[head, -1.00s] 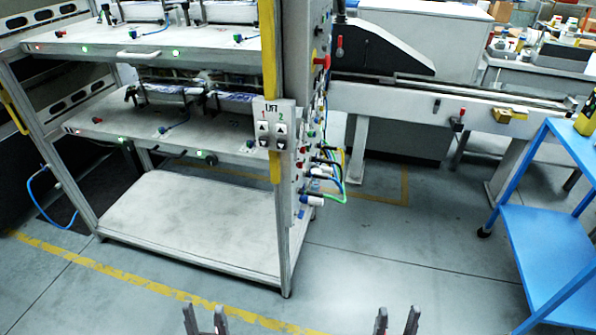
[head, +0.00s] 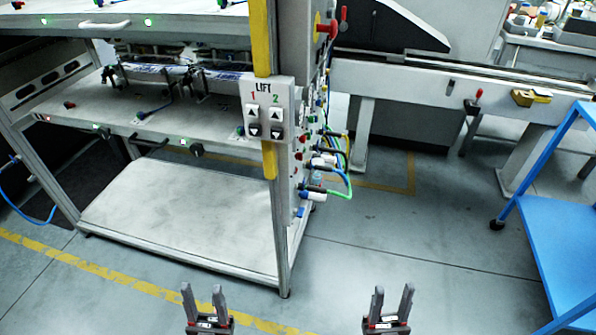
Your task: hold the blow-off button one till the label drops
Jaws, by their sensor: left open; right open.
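The label magazine (head: 178,215) is a metal frame with stacked shelves, in the left half of the head view. On its middle shelf (head: 100,112) lie printed labels (head: 150,70) under dark clamps. Small red, green and blue buttons sit on the shelf fronts; I cannot tell which is blow-off button one. A LIFT panel (head: 265,108) with columns 1 and 2 of arrow buttons is on the front post. My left gripper (head: 203,289) and my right gripper (head: 390,290) are open and empty at the bottom of the view, apart from the magazine.
Coloured hoses (head: 335,165) stick out from the magazine's right side. A blue cart (head: 560,230) stands at the right. A conveyor beam (head: 420,88) runs behind. The grey floor (head: 400,240) between magazine and cart is clear.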

